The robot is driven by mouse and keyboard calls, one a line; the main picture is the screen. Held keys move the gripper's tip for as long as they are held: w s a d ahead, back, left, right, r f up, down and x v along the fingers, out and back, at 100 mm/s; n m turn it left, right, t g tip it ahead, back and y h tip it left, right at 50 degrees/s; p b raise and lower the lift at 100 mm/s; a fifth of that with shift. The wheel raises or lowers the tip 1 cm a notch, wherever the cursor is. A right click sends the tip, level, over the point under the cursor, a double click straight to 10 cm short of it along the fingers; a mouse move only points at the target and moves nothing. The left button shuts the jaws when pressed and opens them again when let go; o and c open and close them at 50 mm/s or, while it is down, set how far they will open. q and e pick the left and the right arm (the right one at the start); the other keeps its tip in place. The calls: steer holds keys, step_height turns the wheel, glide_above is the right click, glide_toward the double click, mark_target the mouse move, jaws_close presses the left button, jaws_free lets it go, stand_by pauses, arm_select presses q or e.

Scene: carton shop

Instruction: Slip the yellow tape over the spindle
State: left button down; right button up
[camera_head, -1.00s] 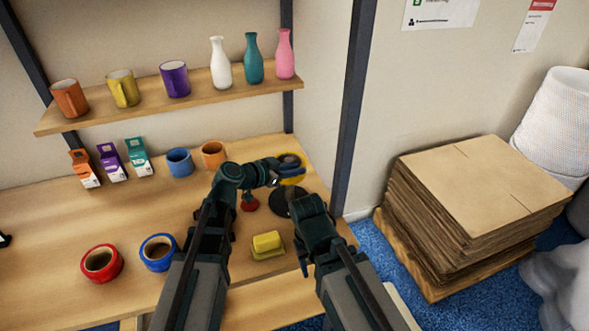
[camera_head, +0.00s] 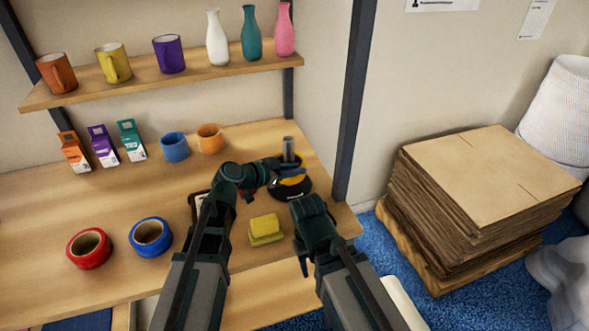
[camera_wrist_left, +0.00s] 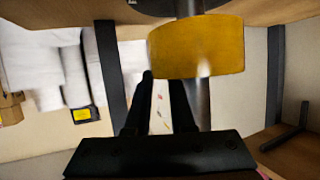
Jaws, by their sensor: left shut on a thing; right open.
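The yellow tape (camera_head: 293,180) is at the grey spindle (camera_head: 288,150), whose top rises above it. In the left wrist view the tape (camera_wrist_left: 195,47) hides part of the spindle (camera_wrist_left: 203,105), which shows on both sides of it, so the tape appears to be around the post. A short length of post separates the tape from the dark base (camera_wrist_left: 160,5). My left gripper (camera_head: 276,175) is shut on the tape's near side; its fingertips show in the wrist view (camera_wrist_left: 160,77). My right gripper (camera_head: 304,266) is open and empty, near the table's front edge.
A yellow block (camera_head: 265,229) lies between my arms. A red tape (camera_head: 89,248) and a blue tape (camera_head: 151,237) lie at the front left. A blue mug (camera_head: 174,147) and an orange mug (camera_head: 210,139) stand behind. The upright shelf post (camera_head: 352,110) is close right of the spindle.

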mark_target(294, 183)
arm_select(q)
steer(key=shift+f+b, duration=1.4)
steer(key=shift+f, duration=0.3)
steer(key=c, duration=0.7)
jaws_free()
steer(key=shift+r, duration=0.15)
steer(key=shift+w+r+p, duration=0.1)
steer(key=shift+r+p, duration=0.35)
steer(key=shift+p, duration=0.15)
step_height(294, 183, up, 9)
steer(key=p, duration=0.9)
